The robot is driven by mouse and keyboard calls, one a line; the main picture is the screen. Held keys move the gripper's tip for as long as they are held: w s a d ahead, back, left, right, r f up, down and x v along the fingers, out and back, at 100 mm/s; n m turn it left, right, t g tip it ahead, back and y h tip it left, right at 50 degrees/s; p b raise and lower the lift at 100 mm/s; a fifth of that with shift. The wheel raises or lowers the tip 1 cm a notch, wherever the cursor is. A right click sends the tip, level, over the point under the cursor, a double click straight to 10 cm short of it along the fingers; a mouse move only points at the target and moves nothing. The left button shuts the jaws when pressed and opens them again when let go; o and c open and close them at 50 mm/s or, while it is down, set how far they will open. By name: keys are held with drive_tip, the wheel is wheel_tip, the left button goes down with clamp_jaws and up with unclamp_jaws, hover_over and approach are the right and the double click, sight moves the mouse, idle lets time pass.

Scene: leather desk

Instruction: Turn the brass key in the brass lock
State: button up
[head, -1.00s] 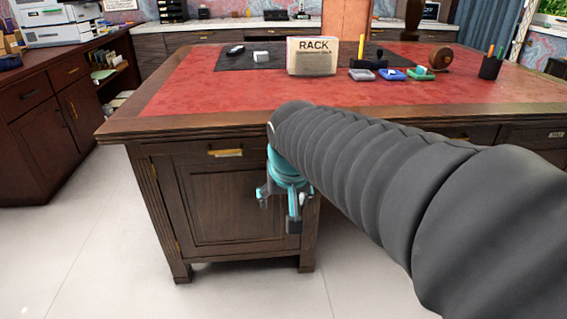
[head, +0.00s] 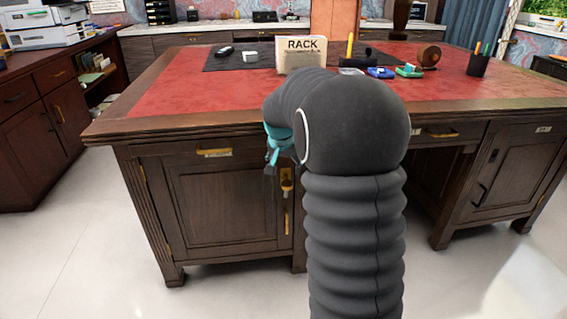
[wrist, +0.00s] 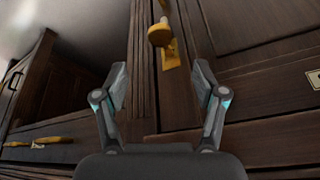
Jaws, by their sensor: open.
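The brass key (head: 286,185) sits in the brass lock (head: 288,173) on the right side of the desk's left cabinet door. In the wrist view the round key head (wrist: 159,35) stands out in front of the lock plate (wrist: 171,55), ahead of my gripper and between the lines of its fingers. My gripper (wrist: 160,85) is open and empty, with clear space between its fingertips and the key. In the head view my gripper (head: 271,160) shows just left of and above the lock, partly hidden behind my arm.
A vertical brass handle (head: 286,221) is below the lock on the cabinet door (head: 225,208). A drawer with a brass pull (head: 214,152) is above it. The desk top's edge (head: 180,128) overhangs this front. The floor before the desk is clear.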

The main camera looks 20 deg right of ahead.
sight(287, 184)
drive_tip(key=x, duration=1.2)
drive_tip(key=shift+f, duration=0.25)
drive_tip(key=c, duration=1.3)
drive_tip(key=o, duration=0.3)
drive_tip(key=shift+c, duration=0.9)
drive_tip(key=shift+f, duration=0.1)
